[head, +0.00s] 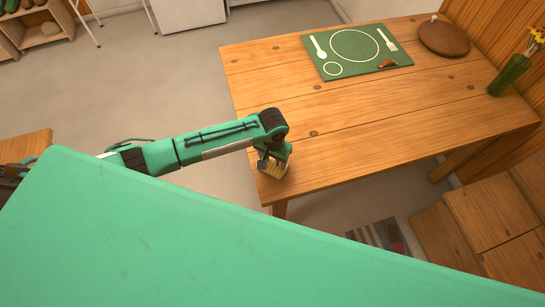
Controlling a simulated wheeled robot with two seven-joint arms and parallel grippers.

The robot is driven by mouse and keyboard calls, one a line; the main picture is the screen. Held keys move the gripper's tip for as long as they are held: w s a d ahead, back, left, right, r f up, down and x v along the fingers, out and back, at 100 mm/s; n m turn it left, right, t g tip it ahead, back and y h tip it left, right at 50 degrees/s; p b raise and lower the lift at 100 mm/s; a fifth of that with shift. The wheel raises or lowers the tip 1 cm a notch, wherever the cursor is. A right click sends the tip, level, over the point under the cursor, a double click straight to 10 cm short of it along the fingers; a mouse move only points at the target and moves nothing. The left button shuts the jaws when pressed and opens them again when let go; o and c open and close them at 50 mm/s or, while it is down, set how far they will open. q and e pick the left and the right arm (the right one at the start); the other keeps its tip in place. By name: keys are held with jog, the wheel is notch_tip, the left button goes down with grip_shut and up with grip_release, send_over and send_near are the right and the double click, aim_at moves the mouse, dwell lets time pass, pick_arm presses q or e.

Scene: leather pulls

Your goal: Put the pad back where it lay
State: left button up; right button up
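My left arm comes in from the left, and my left gripper (272,167) points down at the near left corner of the wooden table (290,115). A small pale, beige piece shows at its fingertips. I cannot tell whether this is a held pad, part of the fingers or something on the table. No other thing is clearly a pad. A green place mat (345,68) with a white plate, spoon and fork outline lies at the table's far side. A small red-brown object (387,65) lies on its right part. My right gripper is out of view.
A round brown lid-like disc (444,37) with a pale knob lies at the far right of the table. A green vase (509,75) with yellow flowers stands at the right edge. The table's middle is bare. A wooden bench (490,225) is at right.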

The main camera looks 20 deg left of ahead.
pick_arm(q)
jog(key=shift+r, duration=0.6)
notch_tip(320, 180, up, 10)
jog(key=shift+r+b, duration=0.25)
jog(key=shift+b, duration=0.6)
jog(key=shift+r, duration=0.35)
